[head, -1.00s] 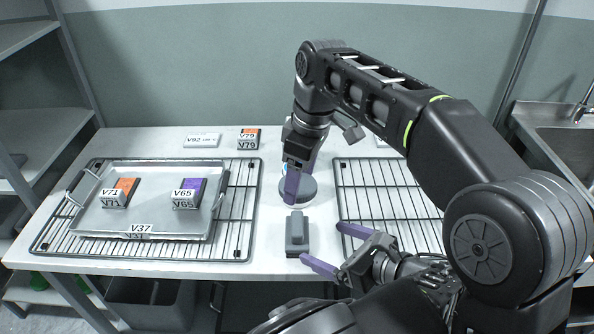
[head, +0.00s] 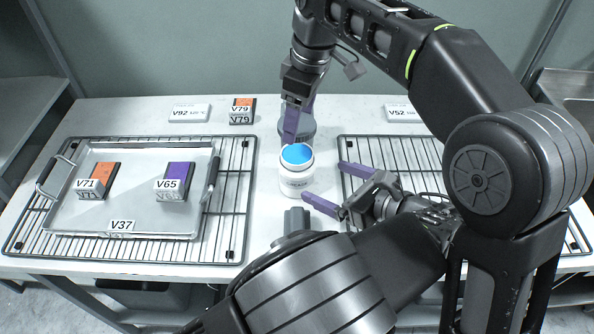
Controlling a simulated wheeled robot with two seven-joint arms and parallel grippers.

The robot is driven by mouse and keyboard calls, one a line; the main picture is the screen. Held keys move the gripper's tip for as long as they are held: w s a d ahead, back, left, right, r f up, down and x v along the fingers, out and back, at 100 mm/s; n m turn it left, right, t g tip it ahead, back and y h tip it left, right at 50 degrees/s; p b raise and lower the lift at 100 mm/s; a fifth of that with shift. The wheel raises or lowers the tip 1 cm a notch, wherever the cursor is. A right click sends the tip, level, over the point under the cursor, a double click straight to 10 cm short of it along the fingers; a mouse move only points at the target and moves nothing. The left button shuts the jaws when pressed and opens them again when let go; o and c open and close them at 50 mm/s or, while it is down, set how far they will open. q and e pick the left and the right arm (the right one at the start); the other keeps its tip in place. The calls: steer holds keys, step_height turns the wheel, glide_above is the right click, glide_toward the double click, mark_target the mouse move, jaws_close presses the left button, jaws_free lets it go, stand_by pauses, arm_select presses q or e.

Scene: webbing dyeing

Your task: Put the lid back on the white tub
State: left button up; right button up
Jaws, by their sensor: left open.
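The white tub (head: 296,183) stands upright on the table, open at the top, with bright blue showing inside. My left gripper (head: 323,181) is just right of it, its two purple fingers spread and nothing between them. My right gripper (head: 293,130) points down behind the tub's rim, its purple fingers seen nearly edge-on. A grey-blue rounded thing (head: 307,127) shows just behind those fingers. It may be the lid, but the fingers partly cover it, and I cannot tell whether they hold it.
A metal tray (head: 120,221) with labelled blocks V71 (head: 104,178) and V65 (head: 178,178) sits on the left wire rack (head: 225,240). Another rack (head: 410,155) is at right. A grey block (head: 297,220) stands in front of the tub, partly behind my arm. V79 (head: 242,112) is at the back.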

arm_select(q)
steer(key=x, duration=1.2)
steer(key=shift+c, duration=0.2)
steer(key=c, duration=1.9)
arm_select(e)
glide_above(295, 155)
steer(key=shift+s+d+f, duration=0.1)
steer(key=shift+d+f, duration=0.05)
steer(key=shift+f, duration=1.15)
steer(key=shift+s+d+f, duration=0.1)
steer(key=shift+f, duration=1.15)
steer(key=shift+f, duration=0.9)
arm_select(q)
jaws_close()
arm_select(e)
steer(key=shift+f, duration=0.55)
